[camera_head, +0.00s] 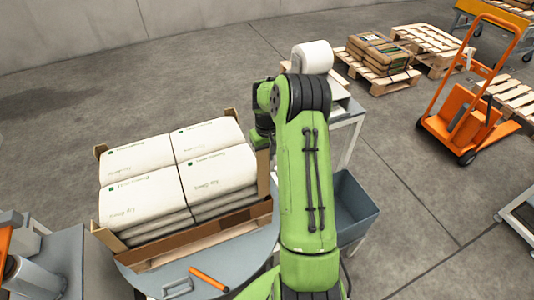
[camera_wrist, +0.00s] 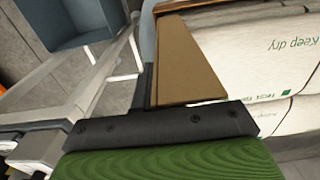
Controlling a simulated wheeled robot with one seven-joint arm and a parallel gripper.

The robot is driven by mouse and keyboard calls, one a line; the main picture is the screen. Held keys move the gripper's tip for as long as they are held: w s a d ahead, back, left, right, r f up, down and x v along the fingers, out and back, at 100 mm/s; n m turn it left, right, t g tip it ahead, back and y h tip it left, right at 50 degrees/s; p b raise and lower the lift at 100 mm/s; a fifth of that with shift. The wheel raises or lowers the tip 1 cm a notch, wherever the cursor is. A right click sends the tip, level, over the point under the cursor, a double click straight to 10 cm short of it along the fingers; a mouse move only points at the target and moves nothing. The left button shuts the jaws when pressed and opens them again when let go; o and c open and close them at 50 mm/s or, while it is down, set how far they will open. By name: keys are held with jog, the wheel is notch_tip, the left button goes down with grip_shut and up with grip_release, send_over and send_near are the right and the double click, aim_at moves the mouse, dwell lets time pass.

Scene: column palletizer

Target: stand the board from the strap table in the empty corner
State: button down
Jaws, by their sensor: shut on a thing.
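The brown board (camera_wrist: 185,65) is in my gripper (camera_wrist: 160,125), which is shut on it. In the wrist view the board lies close beside the white bags; I cannot tell if it touches them. In the head view my gripper (camera_head: 262,135) is at the right side of the bag stack (camera_head: 165,175), and a brown strip (camera_head: 263,175) shows below it. Other boards stand at the stack's left corners, back (camera_head: 101,150) and front (camera_head: 106,238).
The stack stands on a round grey turntable (camera_head: 255,262), with an orange tool (camera_head: 208,279) at its front. A grey bin (camera_head: 355,205) is right of my arm. An orange hand truck (camera_head: 465,115) and pallets (camera_head: 425,42) stand farther right. Floor between is clear.

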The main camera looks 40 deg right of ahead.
aim_at(268, 173)
jog(key=shift+f+b, duration=2.25)
jog(key=shift+f, duration=1)
jog(key=shift+s+a+f+b, duration=0.15)
jog(key=shift+s+f+b, duration=0.15)
jog(key=shift+f+b, duration=0.2)
jog(key=shift+s+a+f+b, duration=0.1)
jog(key=shift+s+f+b, duration=0.2)
jog(key=shift+f, duration=0.25)
jog(key=shift+w+d+r+p, duration=0.15)
jog(key=shift+w+r+p, duration=0.1)
jog(key=shift+r+p, duration=0.45)
jog(key=shift+w+d+r+p, duration=0.15)
jog(key=shift+w+r+p, duration=0.1)
jog(key=shift+r+p, duration=0.4)
jog(key=shift+w+r+p, duration=0.1)
jog(key=shift+r+p, duration=1.75)
jog(key=shift+r, duration=1.05)
